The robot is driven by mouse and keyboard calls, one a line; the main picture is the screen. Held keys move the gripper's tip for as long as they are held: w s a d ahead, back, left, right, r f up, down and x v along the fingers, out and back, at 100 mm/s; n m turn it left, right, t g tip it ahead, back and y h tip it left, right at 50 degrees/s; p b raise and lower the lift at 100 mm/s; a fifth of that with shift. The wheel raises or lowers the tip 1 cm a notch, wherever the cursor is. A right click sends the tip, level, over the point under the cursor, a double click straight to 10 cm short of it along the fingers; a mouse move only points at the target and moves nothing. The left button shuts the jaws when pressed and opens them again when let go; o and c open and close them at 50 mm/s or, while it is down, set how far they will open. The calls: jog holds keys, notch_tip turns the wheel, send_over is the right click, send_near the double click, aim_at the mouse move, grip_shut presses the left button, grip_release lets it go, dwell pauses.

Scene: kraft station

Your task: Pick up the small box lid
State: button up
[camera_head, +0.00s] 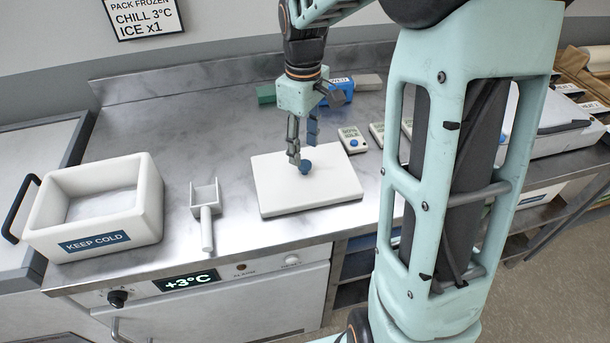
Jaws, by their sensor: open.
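The white lid (330,193) is a flat, square slab lying on the steel counter in the head view. A round dark-blue knob (306,169) stands near its middle. My gripper (303,153) is open and points down over the lid. Its fingertips are at the knob, one to its left and the other behind it; I cannot tell whether they touch it. A white open-topped box (146,210) labelled "KEEP COLD" stands at the left of the counter.
A grey scoop (207,215) lies between the box and the lid. Blue and green blocks (340,92) and small labelled packs (352,139) lie behind and to the right. My arm hides part of the counter's right side. The back-left counter (150,115) is bare.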

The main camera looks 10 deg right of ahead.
aim_at(304, 163)
jog(key=f, duration=0.5)
jog(key=shift+s+f, duration=0.2)
jog(key=shift+f, duration=0.15)
jog(key=shift+c, duration=0.2)
grip_shut()
jog(key=shift+r, duration=0.1)
